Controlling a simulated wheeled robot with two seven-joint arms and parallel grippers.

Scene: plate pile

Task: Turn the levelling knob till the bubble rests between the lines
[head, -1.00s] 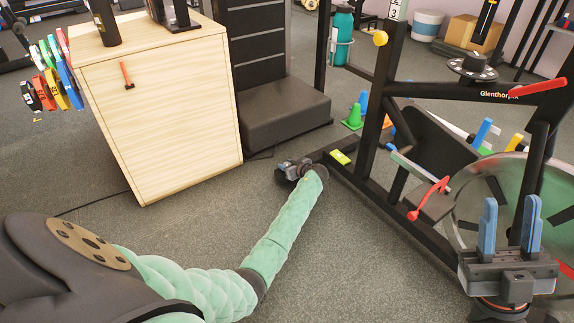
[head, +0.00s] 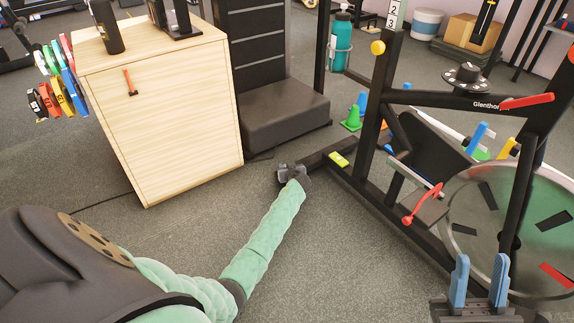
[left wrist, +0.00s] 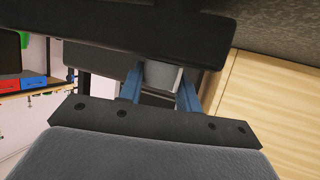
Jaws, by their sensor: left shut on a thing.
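A yellow-green level vial (head: 339,159) sits on the black foot bar of the exercise bike frame. The bubble and lines are too small to make out. The levelling knob is a grey, round-sided piece (left wrist: 162,76) in the left wrist view, under the dark bar. My left gripper (head: 287,173) is low at the left end of that foot bar, its fingers mostly hidden in the head view. In the left wrist view its blue fingers are on both sides of the knob, shut on it. My right gripper (head: 480,268) is open and empty, fingers up, in front of the flywheel.
The bike frame (head: 370,110) stands at the right, with a flywheel (head: 470,215) and a red lever (head: 420,205). A wooden cabinet (head: 170,120) is at the left and a dark box step (head: 285,115) behind. Floor between cabinet and bike is clear.

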